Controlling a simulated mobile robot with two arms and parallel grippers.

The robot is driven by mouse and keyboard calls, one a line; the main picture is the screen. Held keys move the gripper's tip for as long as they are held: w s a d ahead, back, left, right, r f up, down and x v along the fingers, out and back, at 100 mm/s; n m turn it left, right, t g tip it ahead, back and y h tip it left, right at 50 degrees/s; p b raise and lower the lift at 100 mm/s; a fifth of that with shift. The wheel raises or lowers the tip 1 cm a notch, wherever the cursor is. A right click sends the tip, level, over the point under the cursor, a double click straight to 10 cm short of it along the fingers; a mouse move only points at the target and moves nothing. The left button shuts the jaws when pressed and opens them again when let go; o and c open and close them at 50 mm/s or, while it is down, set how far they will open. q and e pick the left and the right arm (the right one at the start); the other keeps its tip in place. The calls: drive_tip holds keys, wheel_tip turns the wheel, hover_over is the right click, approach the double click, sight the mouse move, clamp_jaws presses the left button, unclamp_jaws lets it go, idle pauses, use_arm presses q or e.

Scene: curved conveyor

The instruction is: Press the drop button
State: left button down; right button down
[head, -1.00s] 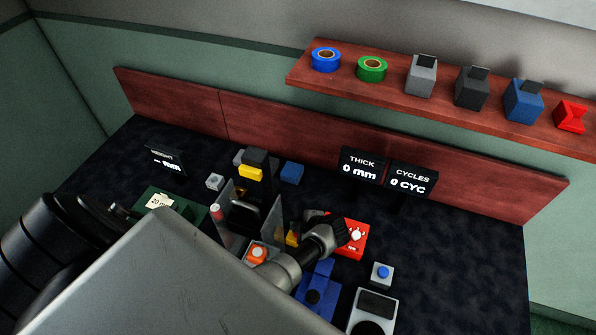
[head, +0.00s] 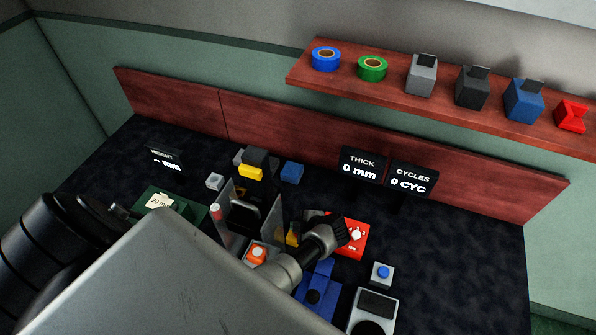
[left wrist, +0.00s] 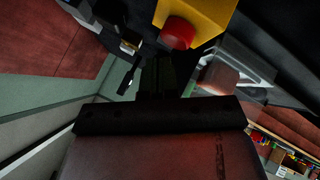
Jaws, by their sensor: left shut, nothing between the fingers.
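Several buttons show in the head view, and I cannot read a label that marks the drop button. A blue button (head: 382,271) sits on a pale box further right. My left gripper (head: 343,232) reaches in from the lower left over the table, its black end over the left part of a red box (head: 357,240) with a white knob. Contact cannot be told. Its fingers (left wrist: 158,74) look shut and empty in the left wrist view, near a yellow block with a red round part (left wrist: 178,33). My right gripper is out of view.
A clear-walled machine with a yellow and black head (head: 251,172) stands left of the gripper. A blue fixture (head: 315,285) and a grey device (head: 372,312) stand in front. Displays (head: 361,165) stand behind. A red-brown shelf (head: 455,104) hangs above.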

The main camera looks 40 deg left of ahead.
use_arm(q)
drive_tip(key=shift+f, duration=0.3)
drive_tip(key=shift+f+b, duration=0.6)
drive_tip(key=shift+b, duration=0.05)
idle(0.6)
drive_tip(key=shift+r, duration=0.1)
drive_tip(key=shift+r+p, duration=0.9)
drive_tip(key=shift+p, duration=0.1)
wheel_tip(320, 180, up, 3)
drive_tip(key=p, duration=0.3)
drive_tip(key=shift+r, duration=1)
drive_tip(key=shift+a, duration=0.1)
